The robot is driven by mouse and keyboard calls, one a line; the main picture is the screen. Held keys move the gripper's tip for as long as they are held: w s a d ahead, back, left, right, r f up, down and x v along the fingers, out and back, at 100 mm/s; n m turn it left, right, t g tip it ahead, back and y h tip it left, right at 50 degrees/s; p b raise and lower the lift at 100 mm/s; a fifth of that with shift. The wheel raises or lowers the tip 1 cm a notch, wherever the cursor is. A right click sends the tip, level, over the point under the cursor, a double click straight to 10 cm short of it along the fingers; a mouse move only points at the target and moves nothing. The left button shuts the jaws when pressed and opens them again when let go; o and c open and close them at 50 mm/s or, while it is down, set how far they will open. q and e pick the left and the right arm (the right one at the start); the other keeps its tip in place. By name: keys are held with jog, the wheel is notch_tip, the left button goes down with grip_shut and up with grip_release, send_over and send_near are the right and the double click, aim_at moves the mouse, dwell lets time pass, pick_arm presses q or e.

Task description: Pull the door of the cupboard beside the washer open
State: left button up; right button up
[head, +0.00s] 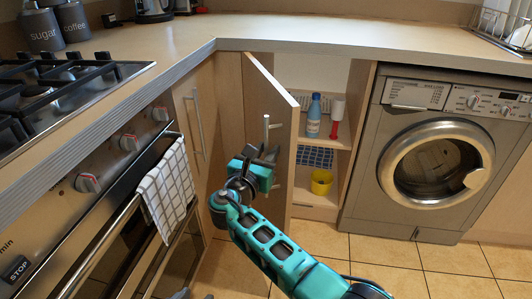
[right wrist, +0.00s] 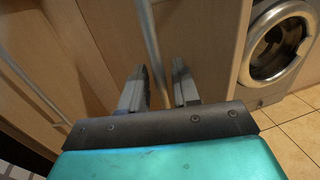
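The wooden cupboard door (head: 283,150) beside the washer (head: 436,160) stands partly open, hinged on its left, its free edge swung out toward me. The shelves inside show to its right. Its upright metal bar handle (head: 266,130) also shows in the right wrist view (right wrist: 151,40). My right gripper (head: 264,166) is at the handle, in front of the door. Whether a finger touches the bar is unclear. My left gripper is out of view.
The oven (head: 100,200) with a hanging towel (head: 167,187) is left. Tiled floor (head: 400,278) is clear before the washer.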

notch_tip(320, 180, up, 19)
jog(key=p, duration=0.8)
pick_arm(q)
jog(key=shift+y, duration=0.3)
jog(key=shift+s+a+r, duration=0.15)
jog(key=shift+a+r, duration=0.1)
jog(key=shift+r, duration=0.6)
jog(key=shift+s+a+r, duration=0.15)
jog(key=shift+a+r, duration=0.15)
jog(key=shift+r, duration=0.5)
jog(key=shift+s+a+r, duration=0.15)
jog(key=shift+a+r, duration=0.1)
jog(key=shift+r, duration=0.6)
pick_arm(e)
jog(key=shift+r, duration=0.55)
